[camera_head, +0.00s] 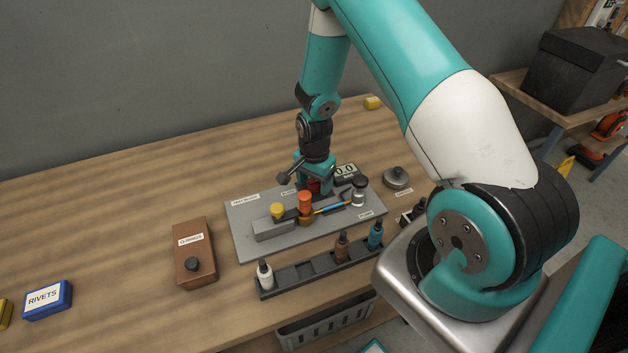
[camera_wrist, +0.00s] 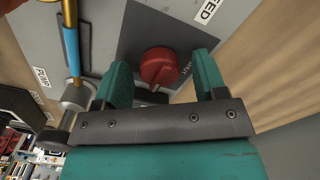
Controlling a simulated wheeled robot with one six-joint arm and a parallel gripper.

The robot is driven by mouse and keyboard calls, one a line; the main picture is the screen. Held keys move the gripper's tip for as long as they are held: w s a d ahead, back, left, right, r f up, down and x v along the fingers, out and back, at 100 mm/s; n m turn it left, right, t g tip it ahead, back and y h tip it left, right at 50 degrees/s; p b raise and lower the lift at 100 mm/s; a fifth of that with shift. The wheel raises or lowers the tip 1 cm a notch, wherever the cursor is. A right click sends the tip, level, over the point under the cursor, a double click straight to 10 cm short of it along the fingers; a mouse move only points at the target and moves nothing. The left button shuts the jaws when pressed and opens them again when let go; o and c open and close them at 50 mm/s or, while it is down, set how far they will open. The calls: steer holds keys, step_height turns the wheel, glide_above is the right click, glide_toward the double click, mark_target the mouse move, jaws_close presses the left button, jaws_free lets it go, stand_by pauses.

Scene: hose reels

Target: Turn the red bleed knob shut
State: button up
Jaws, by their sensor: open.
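The red bleed knob (camera_wrist: 160,67) sits on a dark square patch of the grey plate, seen in the wrist view just beyond my fingertips. My gripper (camera_wrist: 162,72) has its two teal fingers apart, one on each side of the knob's near part. I cannot tell whether either finger touches it. In the head view my gripper (camera_head: 314,186) points down at the back of the grey plate (camera_head: 243,222), and a bit of the red knob (camera_head: 313,185) shows under it, mostly hidden. A label beside the knob is partly cut off.
On the plate stand a yellow-topped part (camera_head: 277,210), an orange knob (camera_head: 305,200) and a blue-sleeved line (camera_head: 333,208). A bottle rack (camera_head: 312,271) lies in front; a brown box (camera_head: 195,254) is left.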

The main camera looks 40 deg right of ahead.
steer(key=shift+c, duration=0.2)
steer(key=c, duration=0.9)
steer(key=shift+n, duration=0.3)
steer(key=n+b, duration=0.2)
steer(key=n, duration=0.1)
steer(key=shift+f, duration=0.1)
steer(key=n+b, duration=0.1)
steer(key=n, duration=0.4)
steer(key=n+b, duration=0.1)
steer(key=n, duration=0.3)
steer(key=shift+n, duration=0.3)
steer(key=n+b, duration=0.1)
steer(key=n, duration=0.3)
steer(key=shift+n, duration=0.3)
